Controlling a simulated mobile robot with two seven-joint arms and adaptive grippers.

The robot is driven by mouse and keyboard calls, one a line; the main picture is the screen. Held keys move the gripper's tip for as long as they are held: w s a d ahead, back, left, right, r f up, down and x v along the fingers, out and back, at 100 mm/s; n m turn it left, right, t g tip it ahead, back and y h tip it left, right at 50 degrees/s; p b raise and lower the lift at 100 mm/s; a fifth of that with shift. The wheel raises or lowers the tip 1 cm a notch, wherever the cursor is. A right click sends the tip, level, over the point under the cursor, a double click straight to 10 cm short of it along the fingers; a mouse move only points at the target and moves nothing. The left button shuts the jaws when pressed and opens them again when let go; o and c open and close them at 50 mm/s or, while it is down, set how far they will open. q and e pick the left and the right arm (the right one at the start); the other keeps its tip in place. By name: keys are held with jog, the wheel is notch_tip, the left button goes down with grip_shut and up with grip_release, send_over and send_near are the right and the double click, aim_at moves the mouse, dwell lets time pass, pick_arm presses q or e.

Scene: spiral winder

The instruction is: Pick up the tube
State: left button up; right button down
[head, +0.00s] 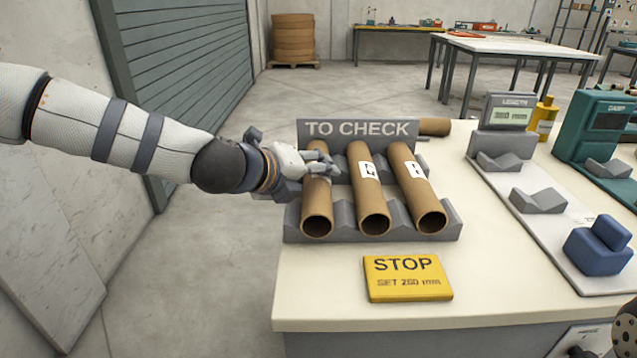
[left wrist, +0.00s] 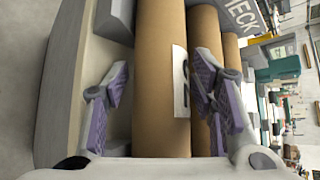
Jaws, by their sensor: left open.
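Three brown cardboard tubes lie side by side in a grey rack (head: 450,222) marked TO CHECK. They are the left tube (head: 317,205), the middle tube (head: 367,185) and the right tube (head: 417,187). White labels show on the middle and right tubes. My left gripper (head: 322,166) is at the upper part of the left tube. In the left wrist view, the open fingers (left wrist: 160,95) stand on either side of the nearest tube (left wrist: 160,60), whose white label is partly behind one finger. Whether the pads touch it, I cannot tell. A dark piece of my right arm shows at the lower right edge.
A yellow STOP block (head: 408,279) sits in front of the rack on the pale table (head: 330,300). Another brown tube end (head: 434,127) shows behind the sign. A grey length gauge (head: 507,113), a teal device (head: 597,125) and a blue block (head: 598,245) stand at the right.

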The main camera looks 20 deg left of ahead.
pick_arm(q)
jog(key=shift+r, duration=0.1)
jog(key=c, duration=0.9)
jog(key=shift+c, duration=0.2)
jog(key=shift+r, duration=0.1)
